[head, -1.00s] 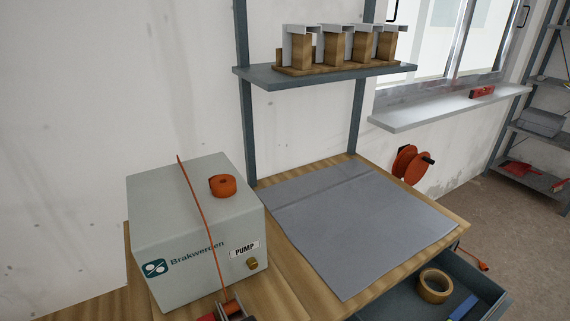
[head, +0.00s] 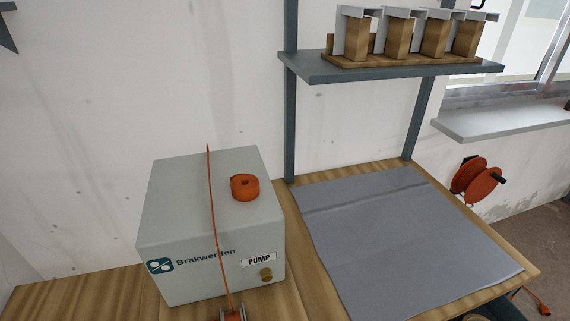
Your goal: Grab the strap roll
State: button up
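The strap roll (head: 244,187) is a small orange coil with a dark hole in its middle. It lies flat on top of the grey pump box (head: 180,228), right of the orange strap (head: 215,225) that runs over the box and down its front. A metal buckle or ratchet (head: 233,314) sits at the strap's lower end, cut by the bottom edge of the picture. My gripper is not in view.
The pump box stands on a wooden bench (head: 95,292). A grey mat (head: 400,235) covers the bench to the right. A shelf (head: 400,69) with several wood-and-metal blocks hangs above. An orange cable reel (head: 476,178) is on the wall at right. The space above the box is clear.

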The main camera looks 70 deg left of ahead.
aim_at(245, 187)
jog(key=u, duration=0.3)
jog(key=k, duration=1.05)
jog(key=u, duration=0.5)
jog(key=i, duration=0.45)
jog(key=z, duration=0.15)
